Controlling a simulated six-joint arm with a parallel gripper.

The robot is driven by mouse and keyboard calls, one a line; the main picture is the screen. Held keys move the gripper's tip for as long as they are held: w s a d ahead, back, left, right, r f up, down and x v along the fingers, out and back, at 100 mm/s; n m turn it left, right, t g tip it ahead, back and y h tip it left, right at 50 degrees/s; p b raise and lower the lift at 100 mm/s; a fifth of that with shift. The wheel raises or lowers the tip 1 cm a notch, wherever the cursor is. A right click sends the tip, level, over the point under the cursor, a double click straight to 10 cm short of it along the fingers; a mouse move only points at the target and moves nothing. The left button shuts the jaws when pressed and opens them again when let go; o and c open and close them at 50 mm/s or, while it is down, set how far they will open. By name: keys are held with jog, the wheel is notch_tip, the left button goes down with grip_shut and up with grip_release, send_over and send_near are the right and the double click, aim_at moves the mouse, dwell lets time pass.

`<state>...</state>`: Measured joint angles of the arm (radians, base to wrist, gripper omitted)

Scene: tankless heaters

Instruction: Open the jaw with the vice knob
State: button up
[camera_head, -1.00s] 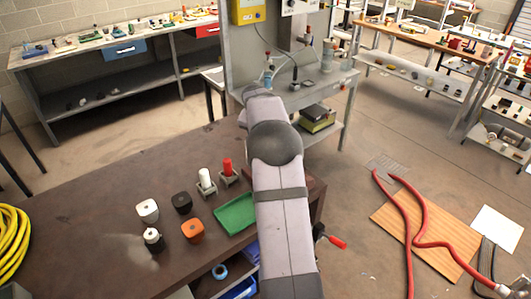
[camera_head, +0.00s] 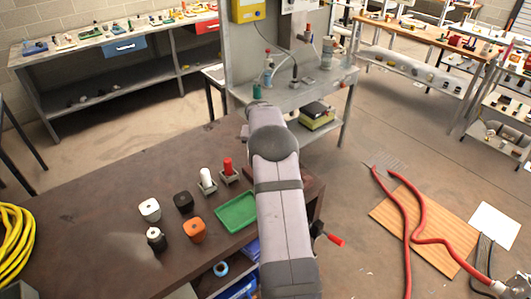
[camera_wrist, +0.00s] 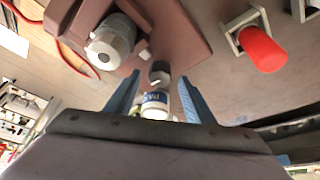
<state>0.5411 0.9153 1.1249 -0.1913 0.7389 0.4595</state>
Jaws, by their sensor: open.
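The vice knob cannot be picked out for certain. In the head view, a crank with a red handle (camera_head: 336,240) sticks out at the table's right edge, beside my arm. Part of a reddish-brown block (camera_head: 313,187), perhaps the vice, shows behind my arm. The wrist view shows a reddish-brown body (camera_wrist: 180,35) with a silver round end (camera_wrist: 108,48) at upper left. My gripper (camera_wrist: 160,80) is open in the wrist view, its two blue fingers apart. A dark round piece and a white-and-blue cylinder show between them; I cannot tell their distance. My arm hides the gripper in the head view.
A red cylinder in a bracket (camera_wrist: 262,48) is at upper right in the wrist view. On the brown table (camera_head: 95,215) are a green tray (camera_head: 237,212), small black, white and orange blocks, and white and red cylinders. A grey bench (camera_head: 300,92) stands behind.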

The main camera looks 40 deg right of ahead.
jog(key=shift+p+x, duration=0.3)
jog(key=shift+x, duration=0.55)
jog(key=shift+c, duration=0.3)
jog(key=c, duration=1)
